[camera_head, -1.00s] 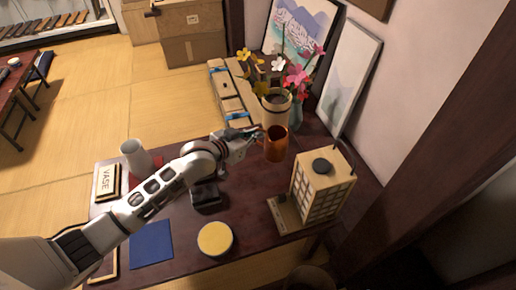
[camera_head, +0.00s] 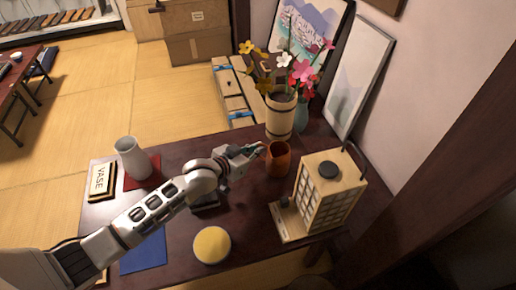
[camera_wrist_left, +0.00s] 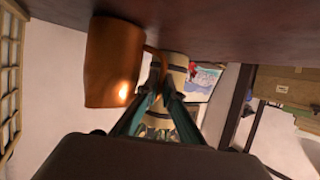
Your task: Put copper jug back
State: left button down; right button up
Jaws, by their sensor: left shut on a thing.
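The copper jug (camera_head: 278,161) is at the right part of the dark table (camera_head: 185,236), left of and behind the paper lantern. My left gripper (camera_head: 258,150) is shut on the jug's handle side, coming from the left. In the left wrist view the picture is upside down: the jug (camera_wrist_left: 113,62) shows large beside the fingers (camera_wrist_left: 163,88), with its thin handle between the fingertips. The jug looks upright, its base at or very close to the tabletop; I cannot tell whether it touches. My right gripper is not in view.
The paper lantern (camera_head: 327,193) stands close right of the jug. A tall flower pot (camera_head: 280,118) stands behind it. A white vase (camera_head: 131,158), a yellow-topped round tin (camera_head: 212,245) and a blue mat (camera_head: 144,254) lie farther left. The table's middle is partly clear.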

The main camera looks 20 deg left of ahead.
pick_arm(q)
jog(key=shift+f, duration=0.15)
jog(key=c, duration=2.2)
grip_release()
